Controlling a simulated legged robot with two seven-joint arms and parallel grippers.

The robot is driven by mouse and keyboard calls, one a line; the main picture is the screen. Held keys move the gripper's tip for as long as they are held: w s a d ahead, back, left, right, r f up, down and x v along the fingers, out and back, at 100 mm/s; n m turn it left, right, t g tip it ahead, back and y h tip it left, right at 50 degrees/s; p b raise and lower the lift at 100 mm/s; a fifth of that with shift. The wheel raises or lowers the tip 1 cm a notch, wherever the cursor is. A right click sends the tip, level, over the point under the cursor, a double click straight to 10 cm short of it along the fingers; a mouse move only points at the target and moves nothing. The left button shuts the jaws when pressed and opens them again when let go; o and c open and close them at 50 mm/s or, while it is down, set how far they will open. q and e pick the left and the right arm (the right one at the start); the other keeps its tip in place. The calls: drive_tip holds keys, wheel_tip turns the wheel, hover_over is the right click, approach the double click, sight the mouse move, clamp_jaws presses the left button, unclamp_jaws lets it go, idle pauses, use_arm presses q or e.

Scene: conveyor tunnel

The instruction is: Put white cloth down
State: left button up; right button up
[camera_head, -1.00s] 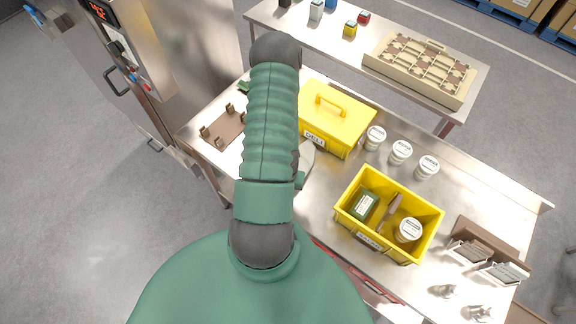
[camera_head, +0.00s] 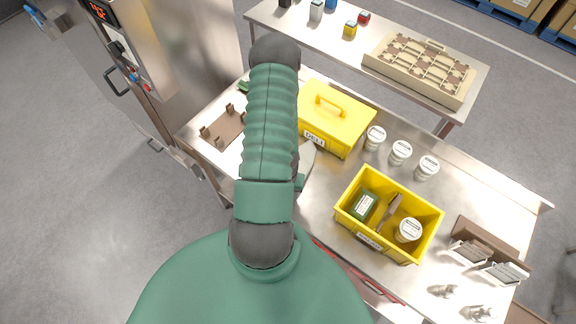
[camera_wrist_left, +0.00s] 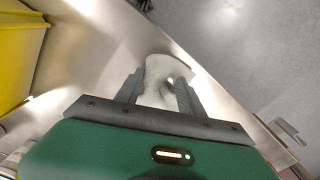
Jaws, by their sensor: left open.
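The white cloth (camera_wrist_left: 160,68) lies between and just beyond the fingertips of my left gripper (camera_wrist_left: 158,84) in the left wrist view. The fingers stand apart on either side of it, near the edge of the steel table. In the head view a pale edge of the cloth (camera_head: 308,160) shows to the right of my green arm. The arm hides the rest of it, and the left gripper itself, in that view. I cannot tell whether the cloth rests fully on the table. My right gripper is in neither view.
The steel table (camera_head: 470,205) holds a lidded yellow box (camera_head: 340,125), an open yellow bin (camera_head: 348,212) with a green box and white jar inside, several white jars (camera_head: 401,152) and a brown rack (camera_head: 222,128). A steel cabinet (camera_head: 165,85) stands at left.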

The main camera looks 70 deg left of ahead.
use_arm(q)
drive_tip(key=s+d+r+p, duration=0.1)
drive_tip(key=d+r+p, duration=0.3)
drive_tip(key=r+p, duration=0.3)
wheel_tip(320, 180, up, 3)
drive_tip(key=shift+s+r+p, duration=0.1)
drive_tip(key=shift+s+p, duration=0.25)
drive_tip(key=shift+p, duration=0.05)
drive_tip(key=shift+c, duration=0.2)
drive_tip(key=shift+a, duration=0.1)
drive_tip(key=shift+c, duration=1.1)
drive_tip(key=w+a+f, duration=0.2)
drive_tip(key=shift+w+a+f, duration=0.35)
drive_tip(key=shift+w+f, duration=0.05)
drive_tip(key=c, duration=0.7)
drive_tip(key=f, duration=0.2)
drive_tip(key=shift+w+a+f, duration=0.3)
drive_tip(key=shift+w+a, duration=0.05)
clamp_jaws()
drive_tip(key=shift+a+f, duration=0.1)
drive_tip(key=shift+f, duration=0.35)
